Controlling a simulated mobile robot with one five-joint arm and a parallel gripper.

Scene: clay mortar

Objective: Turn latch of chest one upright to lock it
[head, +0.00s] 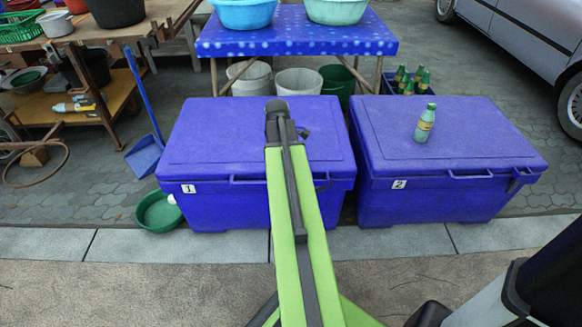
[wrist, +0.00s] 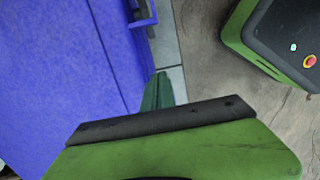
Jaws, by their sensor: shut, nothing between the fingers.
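Chest one (head: 220,150) is a blue lidded box on the left in the head view, with a white "1" label (head: 188,189) on its front. Its lid is down. My arm reaches over its front and lid, hiding part of the front. A small blue latch (head: 322,182) shows just right of my arm, near the lid's front edge; its exact tilt is hard to tell. The wrist view shows a latch-like blue part (wrist: 141,20) at the chest's edge.
Chest two (head: 440,135), blue and labelled "2", stands close on the right with a green bottle (head: 425,123) on its lid. A green bowl (head: 158,212) sits by chest one's left corner. A blue table (head: 300,35) with basins stands behind. The pavement in front is clear.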

